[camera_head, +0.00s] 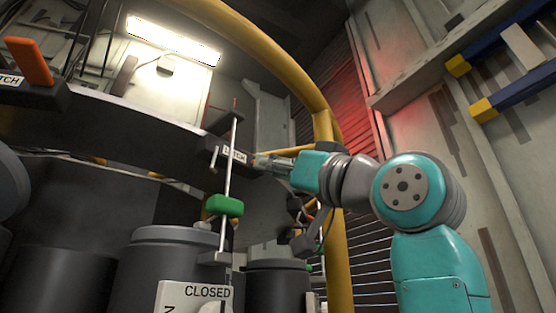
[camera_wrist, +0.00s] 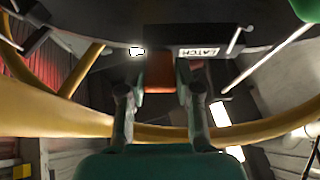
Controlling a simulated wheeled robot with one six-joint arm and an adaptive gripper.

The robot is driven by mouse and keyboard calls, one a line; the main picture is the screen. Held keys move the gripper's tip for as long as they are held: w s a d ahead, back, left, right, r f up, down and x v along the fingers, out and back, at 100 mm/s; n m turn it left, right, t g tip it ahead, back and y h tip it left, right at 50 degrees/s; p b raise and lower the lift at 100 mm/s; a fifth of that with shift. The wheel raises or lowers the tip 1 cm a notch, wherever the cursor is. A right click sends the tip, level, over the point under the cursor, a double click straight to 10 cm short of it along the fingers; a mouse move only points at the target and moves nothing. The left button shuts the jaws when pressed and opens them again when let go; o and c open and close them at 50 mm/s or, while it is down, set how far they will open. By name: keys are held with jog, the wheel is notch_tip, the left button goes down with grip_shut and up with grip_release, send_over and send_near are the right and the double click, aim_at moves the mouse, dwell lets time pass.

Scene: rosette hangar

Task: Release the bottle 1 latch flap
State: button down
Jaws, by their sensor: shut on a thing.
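The latch block (camera_head: 235,155) with a "LATCH" label is on the dark curved band in the head view. It also shows at the top of the wrist view (camera_wrist: 198,52). An orange flap (camera_wrist: 158,76) beside that label lies between my fingers. My gripper (camera_head: 264,161) reaches the block from the right, and in the wrist view my gripper (camera_wrist: 157,82) is shut on the orange flap. In the head view the flap is hidden by my gripper. Grey bottles (camera_head: 172,262) stand below the band; which is bottle 1 I cannot tell.
A yellow curved rail (camera_head: 275,62) runs above and behind. A "CLOSED" plate (camera_head: 195,296) is at the bottom. Another latch has a raised orange flap (camera_head: 28,60) at upper left.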

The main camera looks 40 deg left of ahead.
jog(key=shift+a+f+y, duration=0.3)
jog(key=shift+f+y, duration=0.2)
jog(key=shift+y, duration=0.6)
jog(key=c, duration=0.8)
grip_release()
jog(key=v, duration=1.2)
jog(key=shift+f, duration=0.15)
jog(key=shift+a, duration=0.15)
